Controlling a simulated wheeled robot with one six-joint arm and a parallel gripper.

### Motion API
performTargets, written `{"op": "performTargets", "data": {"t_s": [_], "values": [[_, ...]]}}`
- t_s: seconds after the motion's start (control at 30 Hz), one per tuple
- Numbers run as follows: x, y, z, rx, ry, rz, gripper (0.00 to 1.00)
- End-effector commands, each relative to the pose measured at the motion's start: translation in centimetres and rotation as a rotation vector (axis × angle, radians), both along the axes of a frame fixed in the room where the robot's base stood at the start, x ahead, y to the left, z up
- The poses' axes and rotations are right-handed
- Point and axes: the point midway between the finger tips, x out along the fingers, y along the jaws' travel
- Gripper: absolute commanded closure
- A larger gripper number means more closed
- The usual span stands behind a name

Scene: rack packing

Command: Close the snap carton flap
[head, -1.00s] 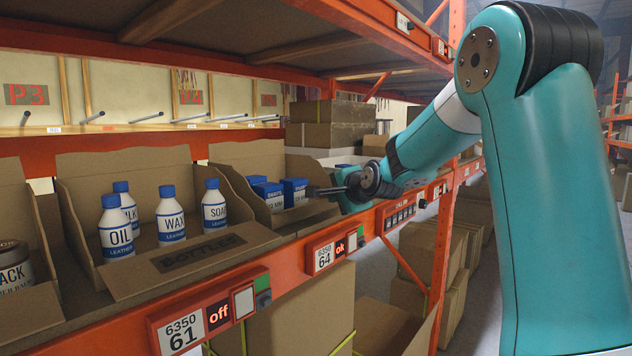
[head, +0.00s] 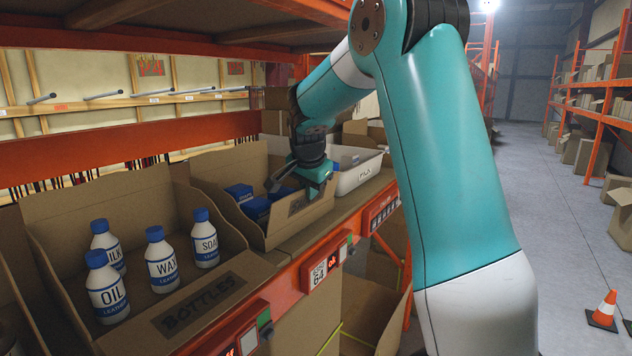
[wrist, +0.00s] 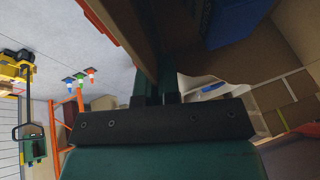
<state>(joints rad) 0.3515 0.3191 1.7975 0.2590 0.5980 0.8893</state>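The snap carton (head: 228,163) is an open-topped cardboard carton on the shelf with several blue boxes (head: 255,208) inside. Its front flap (head: 322,208) stands raised along the aisle side, tilted, with a dark label on its outer face. My gripper (head: 284,181) is at the flap's upper edge, partly over the carton's inside. In the wrist view, the fingers (wrist: 158,92) lie close together beside a brown cardboard edge (wrist: 148,45). Shadow hides whether they pinch the flap or only touch it. A blue box (wrist: 235,18) shows beside them.
A bottles carton (head: 205,310) with several white bottles (head: 160,262) stands to the left. A white bin (head: 357,172) stands just beyond the snap carton. The orange shelf beam (head: 285,285) runs along the front. The aisle floor (head: 540,240) is open on the right, with a traffic cone (head: 604,309).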

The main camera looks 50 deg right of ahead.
Motion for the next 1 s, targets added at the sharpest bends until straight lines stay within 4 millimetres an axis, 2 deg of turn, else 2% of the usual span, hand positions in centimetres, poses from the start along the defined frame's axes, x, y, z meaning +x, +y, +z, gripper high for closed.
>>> {"op": "performTargets", "data": {"t_s": [0.13,0.43,1.0], "values": [[1.0,0.4,0.3,-0.019,0.097,0.007,1.00],[1.8,0.4,0.2,-0.044,0.224,0.005,1.00],[2.0,0.3,0.2,-0.050,0.259,0.005,1.00]]}}
